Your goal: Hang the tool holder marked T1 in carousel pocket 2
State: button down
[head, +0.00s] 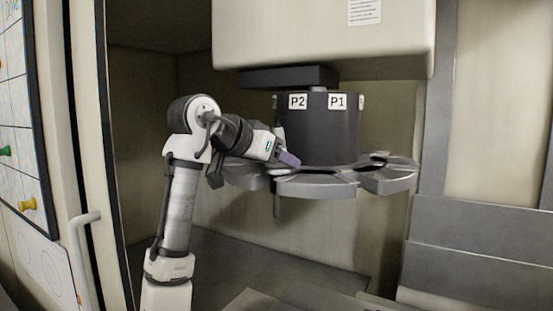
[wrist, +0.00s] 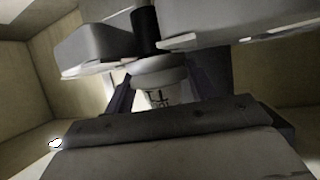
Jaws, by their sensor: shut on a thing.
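The dark carousel drum (head: 318,140) carries the labels P2 (head: 298,102) and P1 (head: 338,101), with grey pocket plates (head: 318,186) around its foot. My gripper (head: 287,160) is at the ring's left side, below the P2 label. In the wrist view my gripper (wrist: 160,98) is shut on a pale round tool holder (wrist: 158,75), with a dark marking low on it that I cannot read clearly. Its dark shaft (wrist: 145,30) rises between two grey plates.
A large pale housing (head: 322,38) hangs over the carousel. A pale door edge with a handle (head: 84,222) stands at the left. Grey stepped panels (head: 475,250) are at the right. Free space lies below the ring.

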jog(key=shift+s+f, duration=0.1)
jog(key=shift+f, duration=0.1)
dwell(0.6)
jog(key=c, duration=0.5)
grip_release()
jog(key=shift+o, duration=0.4)
jog(key=shift+f, duration=0.25)
jog(key=b+v, duration=0.4)
jog(key=v, duration=1)
jog(key=shift+r, duration=0.1)
